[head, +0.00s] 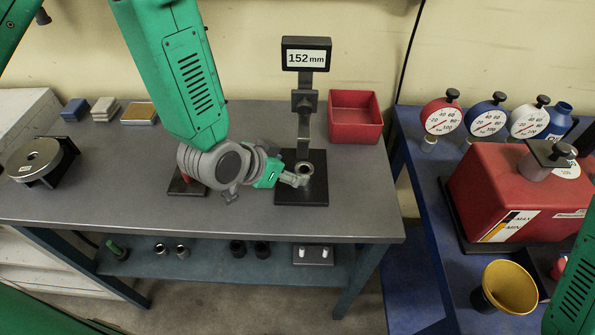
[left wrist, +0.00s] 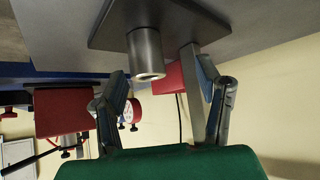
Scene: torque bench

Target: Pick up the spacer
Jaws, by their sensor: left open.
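The spacer (head: 305,169) is a short grey metal ring-shaped cylinder standing upright on the black base plate (head: 316,197) of the height gauge. In the left wrist view the spacer (left wrist: 146,56) shows its open end, and the plate (left wrist: 110,33) is behind it. My left gripper (head: 299,179) is at the spacer, reaching in from the left, low over the plate. In the left wrist view its open fingers (left wrist: 160,74) lie on either side of the spacer with gaps showing; nothing is held. My right gripper is not in view.
The gauge post (head: 305,102) with its 152 mm display (head: 306,57) rises just behind the spacer. A red bin (head: 355,117) stands to its right. A round dial fixture (head: 38,160) is at the far left. The bench front (head: 225,220) is clear.

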